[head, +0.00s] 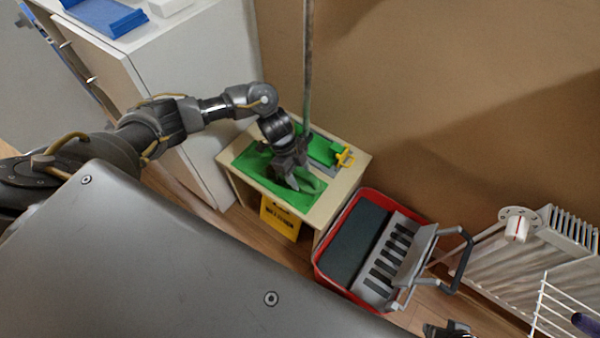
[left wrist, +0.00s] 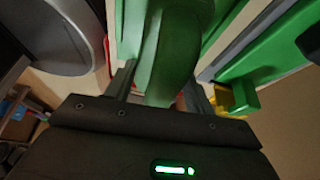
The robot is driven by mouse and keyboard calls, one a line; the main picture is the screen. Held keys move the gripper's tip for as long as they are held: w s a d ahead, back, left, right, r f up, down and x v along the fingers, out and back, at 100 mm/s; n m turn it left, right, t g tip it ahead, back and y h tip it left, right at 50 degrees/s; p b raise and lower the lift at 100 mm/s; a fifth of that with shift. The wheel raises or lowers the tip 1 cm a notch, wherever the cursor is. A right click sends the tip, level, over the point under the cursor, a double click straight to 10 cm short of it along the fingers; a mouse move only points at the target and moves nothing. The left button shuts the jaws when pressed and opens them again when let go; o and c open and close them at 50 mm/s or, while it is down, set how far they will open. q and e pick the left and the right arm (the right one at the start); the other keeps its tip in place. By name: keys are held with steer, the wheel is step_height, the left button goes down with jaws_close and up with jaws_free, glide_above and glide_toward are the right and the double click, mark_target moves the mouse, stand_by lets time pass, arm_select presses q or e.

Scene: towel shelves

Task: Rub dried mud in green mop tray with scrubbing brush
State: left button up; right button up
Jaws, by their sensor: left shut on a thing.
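A green mop tray (head: 248,162) lies on top of a small pale wooden stand by the wall. My left gripper (head: 290,176) is over the tray, pointing down, shut on a green scrubbing brush (head: 308,184). In the left wrist view the brush's thick green handle (left wrist: 172,55) runs up from between the fingers. The brush's bristles are hidden, so I cannot tell whether they touch the tray. No dried mud can be made out; the arm and brush cover part of the tray. A dark piece at the bottom edge may be my right gripper (head: 448,330), mostly cut off.
A mop pole (head: 307,70) rises behind the tray, with a yellow clip (head: 345,157) beside it. A yellow sign (head: 280,217) is under the stand's top. A red bucket (head: 319,259) with a grey wringer stands right. A white cabinet (head: 190,60) is left, a radiator (head: 555,260) far right.

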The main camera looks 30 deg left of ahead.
steer(key=shift+w, duration=0.1)
arm_select(q)
steer(key=shift+a, duration=0.1)
steer(key=shift+f, duration=0.1)
arm_select(e)
steer(key=shift+s, duration=0.5)
arm_select(q)
steer(key=shift+f+b, duration=0.45)
steer(key=shift+f, duration=0.15)
arm_select(e)
steer(key=shift+w+f, duration=0.1)
steer(key=shift+f, duration=0.25)
arm_select(q)
steer(key=shift+w+a+r, duration=0.1)
steer(key=shift+w+a, duration=0.1)
steer(key=shift+a, duration=1.5)
steer(key=shift+w+a, duration=0.15)
steer(key=shift+a, duration=0.7)
steer(key=shift+w+a, duration=0.1)
steer(key=shift+a, duration=0.75)
arm_select(e)
steer(key=shift+f, duration=0.1)
